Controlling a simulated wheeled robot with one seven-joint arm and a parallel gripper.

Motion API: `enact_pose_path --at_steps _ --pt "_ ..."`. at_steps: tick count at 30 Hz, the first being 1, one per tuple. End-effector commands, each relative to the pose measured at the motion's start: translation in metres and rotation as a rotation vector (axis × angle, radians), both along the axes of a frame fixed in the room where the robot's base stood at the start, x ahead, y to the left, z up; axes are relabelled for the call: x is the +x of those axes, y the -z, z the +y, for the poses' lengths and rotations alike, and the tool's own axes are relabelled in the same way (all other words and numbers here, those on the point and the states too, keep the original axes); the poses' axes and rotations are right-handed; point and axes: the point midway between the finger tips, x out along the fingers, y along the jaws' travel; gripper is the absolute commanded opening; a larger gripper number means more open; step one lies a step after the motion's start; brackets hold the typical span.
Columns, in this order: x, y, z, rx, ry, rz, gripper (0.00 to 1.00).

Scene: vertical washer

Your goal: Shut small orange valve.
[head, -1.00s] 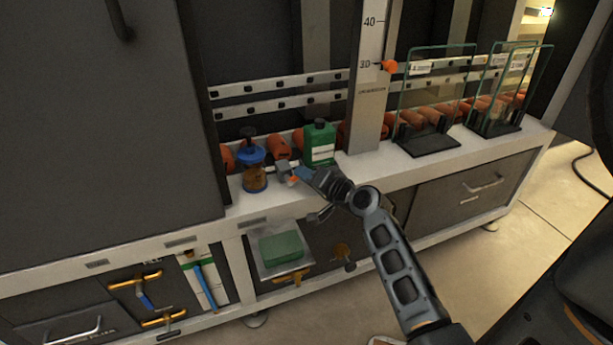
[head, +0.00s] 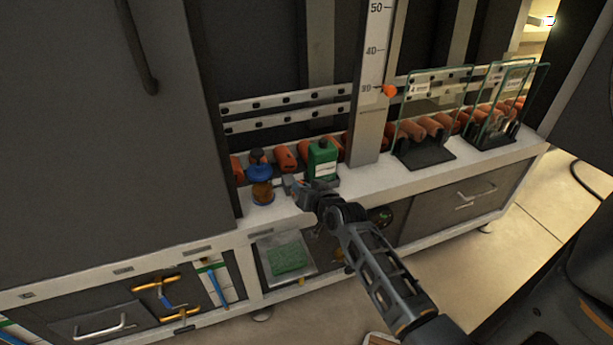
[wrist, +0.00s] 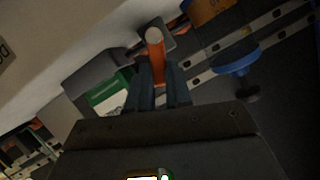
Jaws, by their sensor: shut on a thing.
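The small orange valve (wrist: 156,48) is a short orange handle with a pale round end, beside a grey block, in the wrist view. My gripper (wrist: 160,75) has its two dark fingers closed around this handle, one on each side. In the head view my gripper (head: 302,189) is low over the white ledge, between the amber bottle and the green bottle. The grey block (head: 289,184) shows just left of the fingers there. The handle is mostly hidden by my gripper in the head view.
A blue-topped amber bottle (head: 262,188) stands left of my gripper, and a green bottle (head: 322,160) stands close behind. Orange rollers (head: 285,158) line the back. Glass panes (head: 430,115) stand on the ledge at right. Drawers are below the white ledge (head: 385,180).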

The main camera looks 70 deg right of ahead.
Motion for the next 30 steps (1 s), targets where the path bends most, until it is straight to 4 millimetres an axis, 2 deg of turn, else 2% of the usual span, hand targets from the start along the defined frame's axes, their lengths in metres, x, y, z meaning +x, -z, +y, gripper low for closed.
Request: enact_pose_path --at_steps 2,15,30 --pt "0.002 -0.008 0.002 -0.036 -0.001 0.047 0.00" --pt "0.010 -0.003 0.009 -0.198 0.001 0.234 0.00" --pt "0.013 -0.002 0.012 -0.251 0.000 0.297 0.00"
